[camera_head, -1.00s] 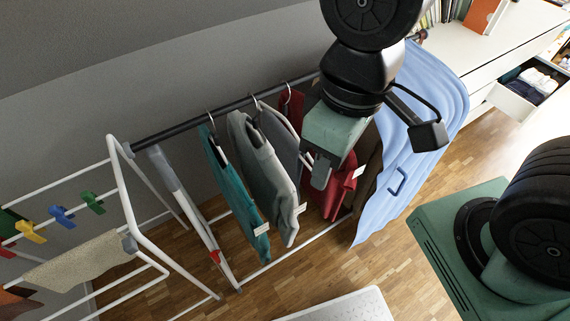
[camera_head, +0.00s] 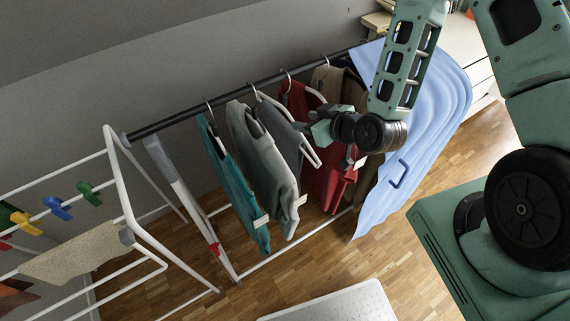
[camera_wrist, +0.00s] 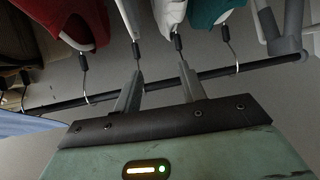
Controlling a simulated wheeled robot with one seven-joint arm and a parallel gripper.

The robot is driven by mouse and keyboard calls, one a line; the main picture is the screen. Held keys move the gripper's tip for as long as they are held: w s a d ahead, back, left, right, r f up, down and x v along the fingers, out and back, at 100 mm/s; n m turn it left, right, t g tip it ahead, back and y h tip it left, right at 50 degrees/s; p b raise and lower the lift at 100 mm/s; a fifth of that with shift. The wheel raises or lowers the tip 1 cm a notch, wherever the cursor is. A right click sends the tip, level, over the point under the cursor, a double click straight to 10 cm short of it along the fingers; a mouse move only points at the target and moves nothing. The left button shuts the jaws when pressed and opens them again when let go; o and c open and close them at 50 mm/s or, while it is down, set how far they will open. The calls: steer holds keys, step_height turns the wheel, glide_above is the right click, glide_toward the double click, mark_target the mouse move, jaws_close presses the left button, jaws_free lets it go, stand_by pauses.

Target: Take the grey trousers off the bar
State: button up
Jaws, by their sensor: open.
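A dark grey garment (camera_head: 281,124), seemingly the grey trousers, hangs on a white hanger (camera_head: 312,155) from the dark bar (camera_head: 235,95). A lighter grey garment (camera_head: 268,165) hangs to its left, and a red garment (camera_head: 325,180) to its right. A hanger hook (camera_wrist: 137,52) and another hook (camera_wrist: 178,42) show near the fingertips. I cannot tell whether they touch.
A teal garment (camera_head: 232,185) hangs at the left, and a blue cloth (camera_head: 410,130) covers the right end. A white drying rack (camera_head: 125,185) with coloured pegs stands at the left. The floor (camera_head: 310,255) in front shows bare wood.

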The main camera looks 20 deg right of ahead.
steer(key=d+f+m+t+h, duration=0.1)
steer(key=d+m+t, duration=0.1)
steer(key=d, duration=0.1)
steer(key=b, duration=0.5)
glide_toward(287, 102)
steer(key=shift+w+a+f, duration=0.3)
steer(key=shift+w+a, duration=0.1)
steer(key=shift+w, duration=0.2)
steer(key=shift+w+a+f, duration=0.3)
steer(key=shift+w+a, duration=0.05)
steer(key=shift+w, duration=0.25)
steer(key=shift+d+p+x, duration=0.15)
steer(key=shift+p+x, duration=0.4)
steer(key=shift+x, duration=1)
steer(key=shift+d+p+x, duration=0.15)
steer(key=shift+p+x, duration=0.4)
steer(key=shift+x, duration=0.95)
jaws_close()
